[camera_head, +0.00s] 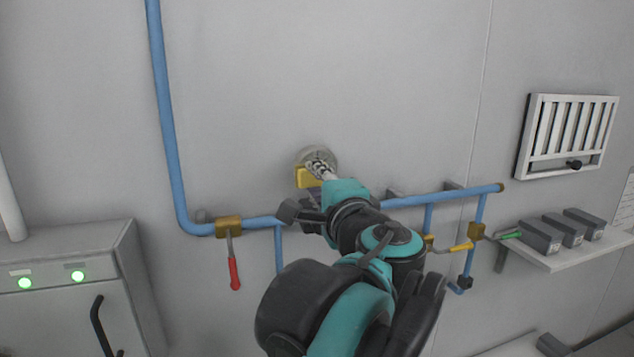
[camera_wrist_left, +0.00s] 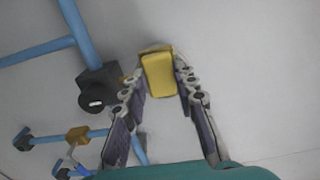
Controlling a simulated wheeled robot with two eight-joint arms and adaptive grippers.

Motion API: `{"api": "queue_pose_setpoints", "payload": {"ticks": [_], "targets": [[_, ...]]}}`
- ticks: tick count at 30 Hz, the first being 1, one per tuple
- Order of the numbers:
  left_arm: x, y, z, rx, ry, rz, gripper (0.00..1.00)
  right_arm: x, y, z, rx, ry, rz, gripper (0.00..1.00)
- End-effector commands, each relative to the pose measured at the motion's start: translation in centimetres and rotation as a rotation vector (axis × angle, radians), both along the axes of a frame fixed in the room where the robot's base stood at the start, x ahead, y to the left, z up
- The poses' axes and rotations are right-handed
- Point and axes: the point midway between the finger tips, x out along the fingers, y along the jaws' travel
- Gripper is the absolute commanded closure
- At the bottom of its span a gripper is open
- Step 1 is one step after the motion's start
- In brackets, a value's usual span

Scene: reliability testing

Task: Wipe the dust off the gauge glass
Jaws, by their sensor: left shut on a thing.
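The round gauge (camera_head: 318,155) is on the grey wall, above the horizontal blue pipe. Its face is largely covered by my left gripper (camera_head: 321,170), so I cannot tell how dusty the glass is. My left gripper is shut on a yellow wiping block (camera_head: 306,178), at the gauge's lower edge. In the left wrist view the block (camera_wrist_left: 158,75) sits between the two fingertips, its far side toward the wall. I cannot tell whether it touches the glass. My right gripper is not in view.
A cabinet with green lights (camera_head: 75,300) stands at left. A shelf (camera_head: 560,259) with grey boxes and a vent (camera_head: 568,135) are at right.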

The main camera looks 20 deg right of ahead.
Motion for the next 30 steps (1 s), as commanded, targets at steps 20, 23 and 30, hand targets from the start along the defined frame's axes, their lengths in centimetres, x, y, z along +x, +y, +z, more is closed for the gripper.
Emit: {"api": "queue_pose_setpoints", "payload": {"ticks": [20,23,30], "targets": [[1.4,0.1,0.0,0.000,0.000,0.000,0.95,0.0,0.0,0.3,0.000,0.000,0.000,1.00],[1.6,0.1,0.0,0.000,0.000,0.000,0.95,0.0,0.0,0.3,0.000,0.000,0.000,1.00],[1.5,-0.8,0.1,0.000,0.000,-0.002,0.95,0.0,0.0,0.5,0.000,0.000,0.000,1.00]]}}
